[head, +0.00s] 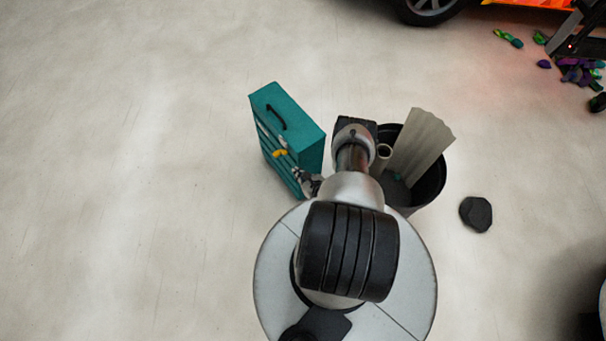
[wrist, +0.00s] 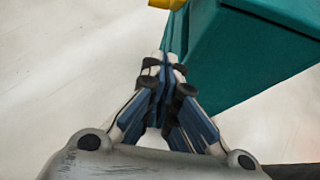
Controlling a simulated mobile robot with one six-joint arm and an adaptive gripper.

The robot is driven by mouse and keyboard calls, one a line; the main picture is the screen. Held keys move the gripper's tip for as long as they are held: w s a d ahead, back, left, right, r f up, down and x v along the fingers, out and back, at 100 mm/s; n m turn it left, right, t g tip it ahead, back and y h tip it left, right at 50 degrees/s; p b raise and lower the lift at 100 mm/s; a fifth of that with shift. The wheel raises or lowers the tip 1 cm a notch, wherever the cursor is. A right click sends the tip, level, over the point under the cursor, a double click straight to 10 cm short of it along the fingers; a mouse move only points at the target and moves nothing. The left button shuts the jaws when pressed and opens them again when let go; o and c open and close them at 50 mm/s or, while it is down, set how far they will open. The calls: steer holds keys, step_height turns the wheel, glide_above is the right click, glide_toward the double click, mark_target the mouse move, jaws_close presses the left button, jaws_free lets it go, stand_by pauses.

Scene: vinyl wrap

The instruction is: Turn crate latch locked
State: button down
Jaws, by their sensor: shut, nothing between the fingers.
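The teal crate (head: 300,125) stands upright on the floor left of my arm, with a black handle on its top. A yellow latch (head: 280,153) sits on its front-left face. In the wrist view the crate (wrist: 245,50) fills the upper right, and part of the yellow latch (wrist: 167,4) shows at the top edge. My gripper (wrist: 172,58) is shut and empty, its fingertips beside the crate face and below the latch in the picture. I cannot tell whether the fingertips touch the crate. In the head view my gripper (head: 303,178) is close to the crate's lower front, partly hidden by my arm.
A black bin (head: 432,185) with a pale rolled sheet (head: 422,145) stands right of my arm. A dark lump (head: 476,213) lies on the floor further right. Colourful scraps (head: 575,72) and a car wheel (head: 430,8) are at the far back. The floor at left is clear.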

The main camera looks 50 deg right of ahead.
mark_target(278, 154)
steer(key=w+d+b, duration=0.1)
steer(key=w, duration=0.5)
steer(key=shift+r, duration=0.4)
steer(key=shift+d, duration=0.1)
